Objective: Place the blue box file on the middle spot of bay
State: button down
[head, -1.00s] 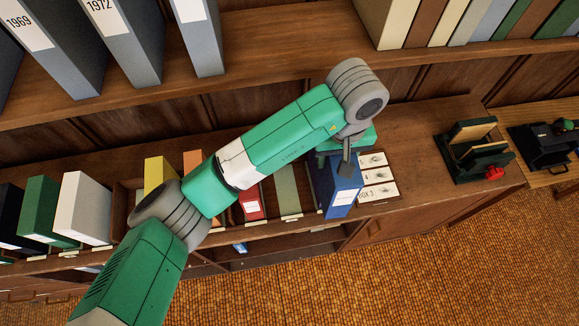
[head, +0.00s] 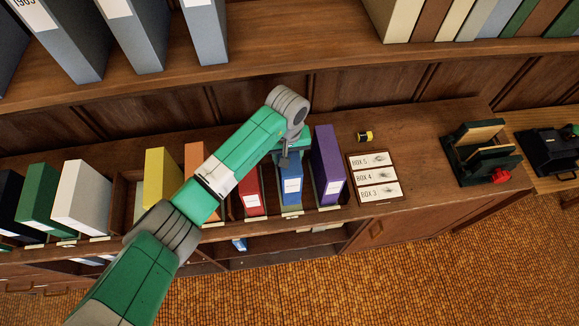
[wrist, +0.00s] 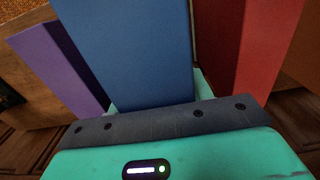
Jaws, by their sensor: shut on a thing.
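The blue box file (head: 291,186) stands in the bay slot between the red file (head: 251,190) and the purple file (head: 328,168) in the head view. My gripper (head: 284,158) is shut on its upper part from above. In the wrist view the blue box file (wrist: 125,50) fills the middle, close against my gripper, with the purple file (wrist: 62,65) on its left and the red file (wrist: 245,45) on its right. The bay (head: 292,212) has small labels along its front edge. Whether the file's base touches the shelf is hidden.
A card rack marked BOX 3, BOX 4 and BOX 5 (head: 373,177) lies right of the purple file. Orange (head: 196,158), yellow (head: 162,178) and white (head: 82,195) files stand left. A shelf of grey files hangs above.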

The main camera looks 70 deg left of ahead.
jog(key=shift+w+f, duration=0.1)
jog(key=shift+f, duration=2.95)
jog(key=c, duration=0.6)
grip_release()
notch_tip(320, 180, up, 12)
jog(key=shift+r+b, duration=0.15)
jog(key=shift+b, duration=0.15)
